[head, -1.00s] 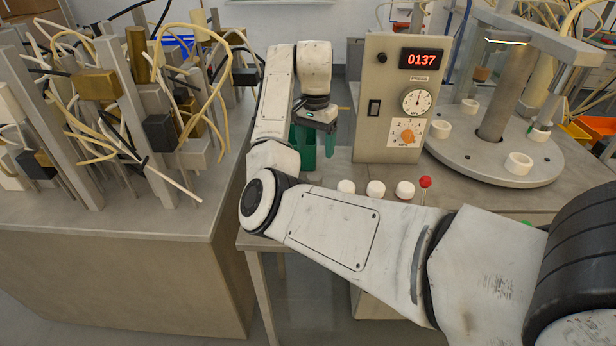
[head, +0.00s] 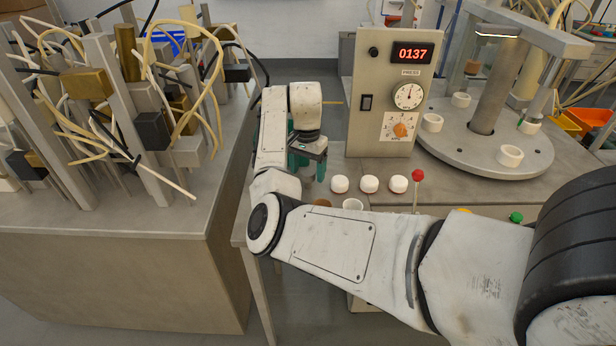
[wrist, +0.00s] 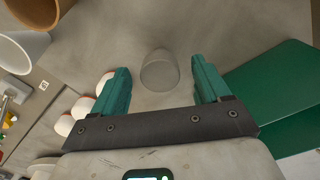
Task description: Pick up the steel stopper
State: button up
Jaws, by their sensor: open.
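A grey, smooth, rounded-cylinder piece (wrist: 160,70), which looks like the steel stopper, stands on the worktop in the wrist view. It is between and slightly beyond the tips of the two green fingers of my gripper (wrist: 163,75), with a clear gap on each side. My gripper is open and empty. In the head view, my gripper (head: 308,168) hangs over the near left part of the bench, left of the white caps. The stopper cannot be made out there.
A green box (wrist: 275,90) stands close to the right finger. White caps with red undersides (wrist: 82,107) line the left. A brown cup (wrist: 38,8) and a white cup (wrist: 22,50) are at upper left. The control panel (head: 384,95) rises behind the caps.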

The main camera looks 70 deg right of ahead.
jog(key=c, duration=1.2)
jog(key=shift+c, duration=0.2)
jog(key=shift+r, duration=0.15)
